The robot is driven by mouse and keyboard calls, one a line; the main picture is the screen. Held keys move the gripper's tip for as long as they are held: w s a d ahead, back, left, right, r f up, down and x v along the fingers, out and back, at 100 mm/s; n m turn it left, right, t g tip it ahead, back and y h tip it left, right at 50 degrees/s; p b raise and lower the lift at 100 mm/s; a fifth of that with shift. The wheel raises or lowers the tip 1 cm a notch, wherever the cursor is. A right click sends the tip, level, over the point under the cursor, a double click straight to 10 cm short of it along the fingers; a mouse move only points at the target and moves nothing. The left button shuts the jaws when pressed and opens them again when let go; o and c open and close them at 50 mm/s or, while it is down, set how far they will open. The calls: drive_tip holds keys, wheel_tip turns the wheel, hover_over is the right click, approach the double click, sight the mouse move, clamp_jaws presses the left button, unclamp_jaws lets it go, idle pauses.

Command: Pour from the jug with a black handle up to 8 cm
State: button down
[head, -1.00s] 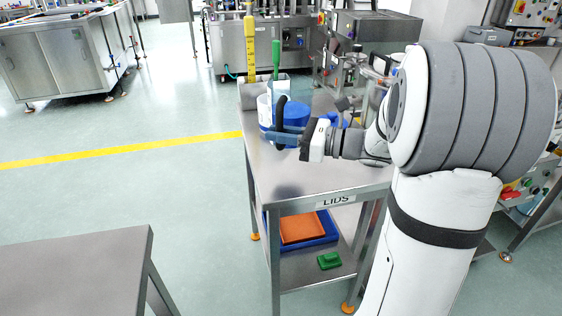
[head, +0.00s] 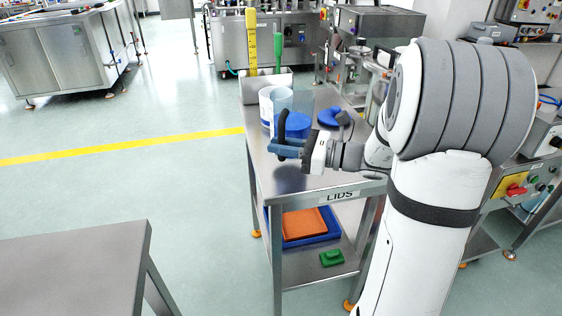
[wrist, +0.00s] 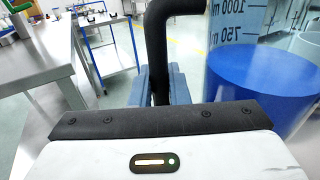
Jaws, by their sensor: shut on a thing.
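The clear graduated jug (head: 301,98) has a black handle (head: 282,130) and blue liquid in its lower part. In the wrist view the jug (wrist: 225,40) looks upright, and its blue liquid (wrist: 265,85) lies below the 750 mark. My gripper (head: 287,148) is shut on the black handle, which rises between its blue-grey fingers in the wrist view (wrist: 158,88). A white-walled vessel (head: 266,105) stands just left of and behind the jug, partly hidden by it. I cannot tell whether the jug's base touches the table.
The steel table (head: 262,160) is labelled LIDS. A grey holder (head: 250,90) at its back carries a yellow gauge (head: 252,40) and a green stick (head: 278,52). A blue object (head: 334,117) lies behind my gripper. A bare steel table (head: 75,265) stands at lower left.

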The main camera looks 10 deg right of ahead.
sight(285, 159)
drive_tip(key=shift+f, duration=1.95)
drive_tip(key=c, duration=1.4)
unclamp_jaws()
